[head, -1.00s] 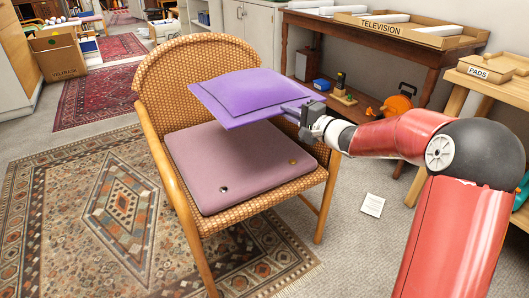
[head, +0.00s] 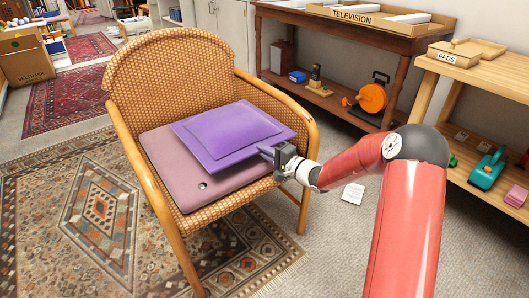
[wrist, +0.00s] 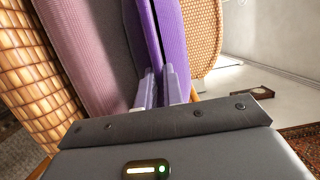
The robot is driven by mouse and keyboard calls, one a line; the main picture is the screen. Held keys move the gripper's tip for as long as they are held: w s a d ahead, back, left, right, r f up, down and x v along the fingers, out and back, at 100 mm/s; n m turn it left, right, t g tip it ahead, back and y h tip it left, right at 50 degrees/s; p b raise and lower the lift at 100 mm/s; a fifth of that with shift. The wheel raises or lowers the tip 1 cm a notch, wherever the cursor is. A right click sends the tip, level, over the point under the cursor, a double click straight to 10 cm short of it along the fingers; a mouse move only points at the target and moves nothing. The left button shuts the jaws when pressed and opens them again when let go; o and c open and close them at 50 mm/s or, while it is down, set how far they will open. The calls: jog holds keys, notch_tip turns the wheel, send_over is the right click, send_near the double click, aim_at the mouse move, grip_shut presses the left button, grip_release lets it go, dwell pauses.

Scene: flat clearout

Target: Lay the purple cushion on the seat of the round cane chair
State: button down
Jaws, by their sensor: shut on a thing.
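The purple cushion (head: 232,133) is over the seat of the round cane chair (head: 170,62), above a mauve seat pad (head: 160,157). My gripper (head: 268,153) is shut on the cushion's right front edge. In the wrist view, the jaws (wrist: 160,85) pinch the purple cushion (wrist: 168,30), and the mauve pad (wrist: 85,40) lies close beside it with a dark gap between. The cushion looks nearly flat and very low over the pad. I cannot tell whether its far side touches the pad. A dark round button shows on the pad's front; the cushion hides much of the pad.
The chair's right armrest (head: 308,130) is close to my gripper. A wooden table with a television tray (head: 375,20) stands behind, with an orange reel (head: 373,98) below. A shelf with a pads box (head: 455,53) is at right. A white card (head: 353,193) lies on the carpet.

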dwell(0.3)
jog(key=c, duration=1.5)
grip_release()
jog(key=shift+f, duration=0.1)
